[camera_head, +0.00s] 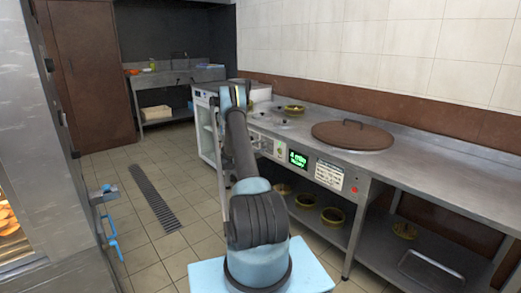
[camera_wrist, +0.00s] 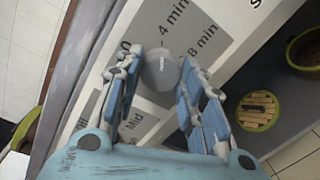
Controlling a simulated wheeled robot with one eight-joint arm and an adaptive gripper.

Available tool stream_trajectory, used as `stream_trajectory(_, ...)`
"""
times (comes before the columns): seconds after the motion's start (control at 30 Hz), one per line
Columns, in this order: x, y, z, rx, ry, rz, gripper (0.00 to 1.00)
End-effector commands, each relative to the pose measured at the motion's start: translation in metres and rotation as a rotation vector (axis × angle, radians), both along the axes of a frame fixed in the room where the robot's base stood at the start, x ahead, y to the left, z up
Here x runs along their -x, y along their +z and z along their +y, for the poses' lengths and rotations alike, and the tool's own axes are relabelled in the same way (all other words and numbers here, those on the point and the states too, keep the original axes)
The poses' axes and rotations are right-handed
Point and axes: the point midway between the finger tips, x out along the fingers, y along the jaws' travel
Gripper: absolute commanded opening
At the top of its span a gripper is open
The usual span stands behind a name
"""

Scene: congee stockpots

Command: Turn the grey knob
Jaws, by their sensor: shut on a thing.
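The grey knob (camera_wrist: 162,74) is round with a pale line on its face. It sits on a panel with a printed dial that reads "4 min", "8 min" and "Mid". My gripper (camera_wrist: 164,60) has its blue-padded fingers on either side of the knob in the wrist view and is shut on it. In the head view my gripper (camera_head: 235,94) is at the front of the steel counter, seen from behind my arm. The knob is hidden there.
The steel counter (camera_head: 440,180) carries a brown round lid (camera_head: 352,136) and a small brass bowl (camera_head: 294,109). A green display (camera_head: 298,159) is on its front. Brass pots (camera_head: 332,215) stand on the lower shelf.

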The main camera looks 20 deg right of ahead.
Motion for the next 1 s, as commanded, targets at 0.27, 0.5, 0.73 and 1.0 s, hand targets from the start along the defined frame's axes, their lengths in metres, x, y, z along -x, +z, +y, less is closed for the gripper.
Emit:
stream_trajectory(0.27, 0.0022, -0.001, -0.0006, -0.091, -0.003, -0.245, 0.12)
stream_trajectory(0.5, 0.003, -0.0019, -0.0007, -0.17, -0.004, -0.46, 0.12)
stream_trajectory(0.73, 0.0033, -0.0026, -0.0008, -0.245, -0.005, -0.665, 0.12)
stream_trajectory(1.0, 0.0035, -0.003, -0.0009, -0.333, -0.005, -0.906, 0.12)
